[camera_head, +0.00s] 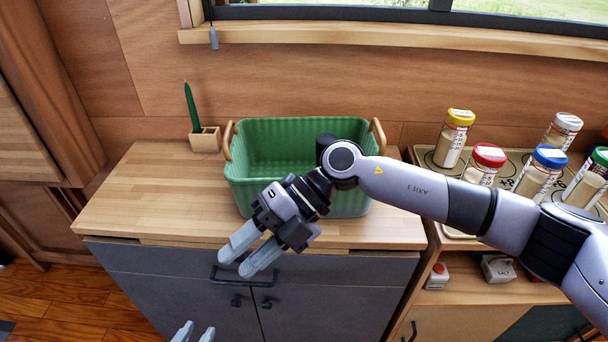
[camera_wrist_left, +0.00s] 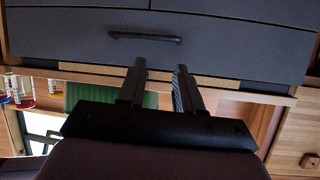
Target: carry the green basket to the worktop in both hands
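The green basket (camera_head: 345,205) stands upright on the wooden top (camera_head: 140,215) of a grey cabinet and looks empty. It has a tan handle (camera_head: 228,142) at its left end and another (camera_head: 377,136) at its right end. My right gripper (camera_head: 236,265) hangs in front of the basket, over the cabinet's front edge, open and empty; its arm hides part of the basket. My left gripper (camera_head: 195,334) is low in front of the cabinet doors, open and empty. In the left wrist view, its fingers (camera_wrist_left: 160,68) are apart, with the basket (camera_wrist_left: 90,95) partly visible behind.
A wooden pot (camera_head: 205,140) with a green pen stands left of the basket. To the right, a tray (camera_head: 432,160) holds several spice jars (camera_head: 453,138). A window sill (camera_head: 400,35) runs above. A dark handle (camera_head: 243,278) sits on the cabinet front.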

